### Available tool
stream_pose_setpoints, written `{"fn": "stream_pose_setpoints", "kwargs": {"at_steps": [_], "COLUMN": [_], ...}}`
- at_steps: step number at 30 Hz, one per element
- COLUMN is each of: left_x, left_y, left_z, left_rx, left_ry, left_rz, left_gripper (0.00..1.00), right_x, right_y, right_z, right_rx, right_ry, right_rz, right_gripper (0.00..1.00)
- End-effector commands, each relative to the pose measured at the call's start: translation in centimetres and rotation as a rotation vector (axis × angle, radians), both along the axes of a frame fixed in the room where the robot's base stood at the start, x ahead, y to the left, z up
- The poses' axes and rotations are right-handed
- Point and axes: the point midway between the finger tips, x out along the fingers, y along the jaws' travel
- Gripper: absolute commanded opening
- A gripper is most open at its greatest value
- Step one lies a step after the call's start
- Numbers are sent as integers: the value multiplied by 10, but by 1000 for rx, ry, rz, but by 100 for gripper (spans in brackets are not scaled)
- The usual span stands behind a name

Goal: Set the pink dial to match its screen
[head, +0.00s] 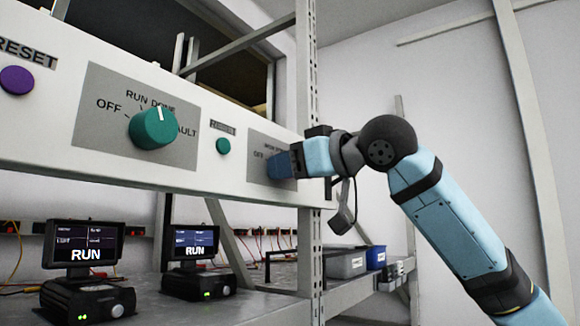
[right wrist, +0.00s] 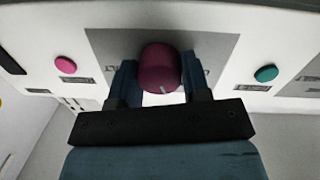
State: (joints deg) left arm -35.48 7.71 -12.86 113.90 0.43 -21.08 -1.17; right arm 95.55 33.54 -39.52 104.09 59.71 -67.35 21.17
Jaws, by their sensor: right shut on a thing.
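The pink dial (right wrist: 161,68) sits on a grey panel (right wrist: 222,50) in the right wrist view, which looks upside down. My right gripper (right wrist: 160,84) is shut on it, one finger on each side. The dial's white mark faces the bottom of that picture. In the head view my right gripper (head: 283,163) covers the dial and most of its panel (head: 258,140); "OFF" shows at its left. The left screen (head: 83,243) and right screen (head: 192,242) below both read RUN; I cannot tell which belongs to the dial. My left gripper is not in view.
A teal dial (head: 153,128) stands on its own panel to the left, its mark pointing up. A teal button (head: 223,146) and a purple button (head: 16,80) are on the white beam. A pink button (right wrist: 65,64) is beside the pink dial. A rack post (head: 307,90) stands close by my right gripper.

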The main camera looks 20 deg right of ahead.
Motion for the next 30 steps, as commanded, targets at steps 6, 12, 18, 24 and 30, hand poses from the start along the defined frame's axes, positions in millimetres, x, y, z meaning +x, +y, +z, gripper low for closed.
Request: {"fn": "stream_pose_setpoints", "kwargs": {"at_steps": [6, 12, 18, 24, 30], "left_x": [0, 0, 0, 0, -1], "left_y": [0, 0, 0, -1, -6], "left_z": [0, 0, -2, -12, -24], "left_rx": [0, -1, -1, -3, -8], "left_ry": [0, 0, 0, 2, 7], "left_rz": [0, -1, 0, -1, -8], "left_gripper": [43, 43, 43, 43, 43], "right_x": [0, 0, -3, -28, -67], "right_y": [-1, -1, -3, -21, -48], "right_z": [3, 2, 1, 0, 3], "right_rx": [2, 1, 1, 1, 1], "right_ry": [-5, -3, -3, -5, -6], "right_rz": [-2, -1, 0, -1, -3], "right_gripper": [57, 69, 69, 69, 69]}}
